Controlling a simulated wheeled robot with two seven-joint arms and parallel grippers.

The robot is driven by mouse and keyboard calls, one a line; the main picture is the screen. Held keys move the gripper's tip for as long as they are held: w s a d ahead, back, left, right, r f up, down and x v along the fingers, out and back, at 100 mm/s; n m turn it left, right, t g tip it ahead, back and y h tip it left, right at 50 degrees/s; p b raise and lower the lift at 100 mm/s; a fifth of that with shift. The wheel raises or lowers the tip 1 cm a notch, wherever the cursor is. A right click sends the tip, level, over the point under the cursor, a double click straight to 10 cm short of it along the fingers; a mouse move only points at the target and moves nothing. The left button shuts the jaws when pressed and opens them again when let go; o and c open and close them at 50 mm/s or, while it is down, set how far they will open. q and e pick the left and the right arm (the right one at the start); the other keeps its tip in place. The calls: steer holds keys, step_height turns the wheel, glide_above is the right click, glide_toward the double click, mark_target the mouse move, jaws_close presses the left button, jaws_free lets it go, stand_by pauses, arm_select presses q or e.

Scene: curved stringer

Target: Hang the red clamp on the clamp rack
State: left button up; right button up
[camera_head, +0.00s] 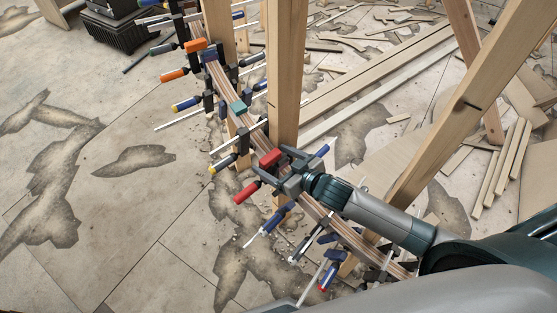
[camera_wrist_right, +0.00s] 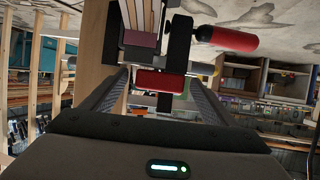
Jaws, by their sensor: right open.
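The red clamp is fixed on the curved laminated stringer (camera_head: 318,213). Its red handle (camera_head: 245,192) sticks out on the left side and its red block (camera_head: 270,158) is on top. My right gripper (camera_head: 276,166) is at this clamp. In the right wrist view, the open fingers (camera_wrist_right: 160,88) stand on either side of the red block (camera_wrist_right: 160,82), with gaps showing. The red handle (camera_wrist_right: 228,40) is beyond, to the upper right. I cannot make out the clamp rack for certain. My left gripper is not in view.
Several other clamps, with orange (camera_head: 174,75), blue (camera_head: 187,103) and yellow-tipped handles, line the stringer close by. A wooden post (camera_head: 285,75) rises right behind my gripper, and a slanted beam (camera_head: 440,110) crosses at right.

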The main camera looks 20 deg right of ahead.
steer(key=c, duration=2)
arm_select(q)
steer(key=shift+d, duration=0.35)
arm_select(e)
steer(key=shift+r, duration=0.1)
jaws_close()
